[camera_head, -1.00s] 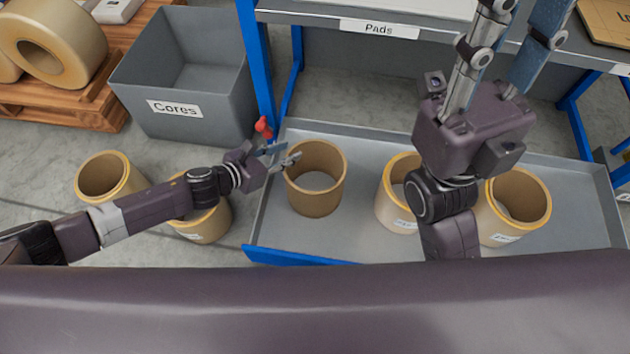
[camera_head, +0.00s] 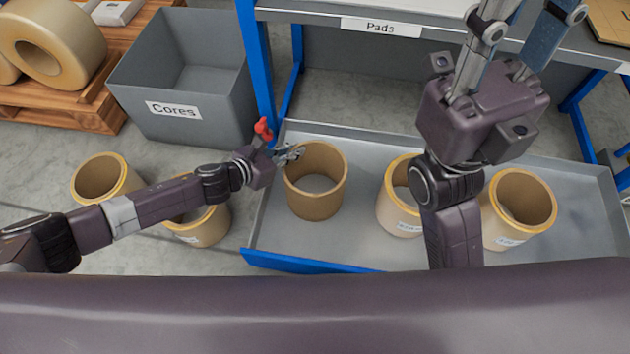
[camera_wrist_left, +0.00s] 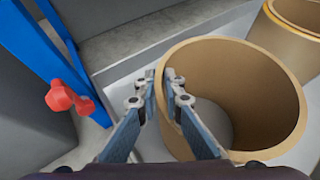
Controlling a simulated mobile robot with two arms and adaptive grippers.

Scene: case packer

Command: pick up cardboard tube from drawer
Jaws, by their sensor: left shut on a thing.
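The cardboard tube (camera_head: 318,196) is a plain brown, open-topped cylinder standing upright at the left end of the grey drawer (camera_head: 350,238). My left gripper (camera_head: 291,154) is at the upper left of its rim. In the left wrist view, its two fingers (camera_wrist_left: 162,88) straddle the wall of the tube (camera_wrist_left: 255,95), one inside and one outside, shut on that wall. The tube's base looks to be on the drawer floor. My right gripper (camera_head: 515,35) is above the drawer with its fingers apart and no object seen between them; its fingertips are cut off by the top edge.
Two labelled tubes stand in the drawer, one in the middle (camera_head: 397,212) and one at right (camera_head: 519,210). A grey Cores bin (camera_head: 180,85) and a blue post (camera_head: 257,75) with a red knob (camera_head: 263,130) are near my left gripper. Two more tubes (camera_head: 105,178) stand on the floor at left.

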